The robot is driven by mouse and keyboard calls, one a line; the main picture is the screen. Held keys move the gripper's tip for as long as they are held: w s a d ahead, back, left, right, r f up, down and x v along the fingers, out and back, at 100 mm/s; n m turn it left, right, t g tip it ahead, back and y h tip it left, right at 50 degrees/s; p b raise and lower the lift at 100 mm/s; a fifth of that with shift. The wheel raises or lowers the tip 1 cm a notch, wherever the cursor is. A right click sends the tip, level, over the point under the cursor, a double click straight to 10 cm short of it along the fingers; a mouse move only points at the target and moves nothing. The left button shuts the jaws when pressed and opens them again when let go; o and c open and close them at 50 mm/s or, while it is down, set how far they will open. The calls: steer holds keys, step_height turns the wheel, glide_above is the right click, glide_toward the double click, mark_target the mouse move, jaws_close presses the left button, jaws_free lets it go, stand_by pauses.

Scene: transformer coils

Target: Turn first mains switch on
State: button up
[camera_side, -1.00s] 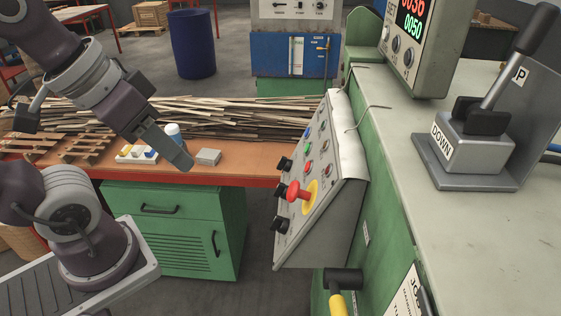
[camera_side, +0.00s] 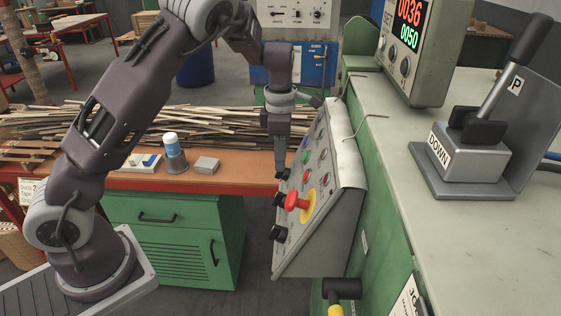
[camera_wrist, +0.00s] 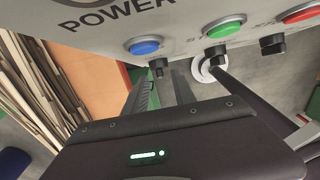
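The sloped grey control panel (camera_side: 325,190) has black switch knobs along its lower left edge. The uppermost knob (camera_side: 283,175) is at my gripper's fingertips in the side view; the middle knob (camera_side: 280,200) and lower knob (camera_side: 278,233) are below it. My gripper (camera_side: 281,168) points down. In the wrist view, my gripper (camera_wrist: 161,78) shows two dark fingers with a narrow gap, near the black knob (camera_wrist: 157,67) under the blue button (camera_wrist: 144,46). Contact with the knob cannot be told. Part of a "POWER" label shows upside-up on the panel.
A red emergency button (camera_side: 297,201) sticks out beside the knobs. Green button (camera_wrist: 224,27) and red button (camera_wrist: 300,14) are right of the blue one. A wooden bench (camera_side: 215,182) with sticks, a cup and small blocks lies behind. The grey lever box (camera_side: 470,150) stands right.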

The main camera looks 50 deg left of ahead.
step_height(320, 180, down, 2)
steer(key=shift+c, duration=0.2)
jaws_close()
